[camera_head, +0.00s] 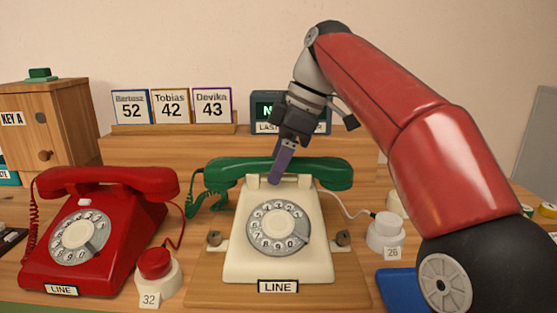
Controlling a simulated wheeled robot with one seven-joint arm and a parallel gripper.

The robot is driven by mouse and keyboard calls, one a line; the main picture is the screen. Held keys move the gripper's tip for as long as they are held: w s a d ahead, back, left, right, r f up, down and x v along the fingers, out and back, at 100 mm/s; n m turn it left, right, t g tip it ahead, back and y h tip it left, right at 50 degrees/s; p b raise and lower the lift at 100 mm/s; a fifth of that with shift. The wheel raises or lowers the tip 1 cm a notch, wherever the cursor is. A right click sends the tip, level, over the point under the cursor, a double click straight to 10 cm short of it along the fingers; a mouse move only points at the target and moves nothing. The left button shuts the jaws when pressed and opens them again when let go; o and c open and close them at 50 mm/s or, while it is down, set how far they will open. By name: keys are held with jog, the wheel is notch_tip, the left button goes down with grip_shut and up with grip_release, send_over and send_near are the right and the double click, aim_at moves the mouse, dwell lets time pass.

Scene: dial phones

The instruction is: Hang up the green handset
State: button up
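The green handset (325,173) lies level across the top of the cream dial phone (235,262), at the cradle. I cannot tell whether it is fully seated there. My gripper (279,174) reaches down from above at the middle of the handset. One purple finger shows in front of the handset, its tip near the top of the phone. The other finger is hidden, so I cannot tell whether the gripper is shut on the handset. A green coiled cord (195,197) hangs from the handset's left end.
A red phone (105,255) with its handset on stands at left, beside a red button (154,263). A white button (385,232) stands at right, near a blue object (400,288). A wooden box (60,130) and number cards (170,106) are behind. My arm covers the right side.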

jog(key=p+v, duration=0.2)
jog(key=v, duration=0.4)
jog(key=shift+r+p, duration=0.25)
jog(key=shift+p, duration=0.15)
jog(key=shift+d+r, duration=0.35)
jog(key=shift+r, duration=0.25)
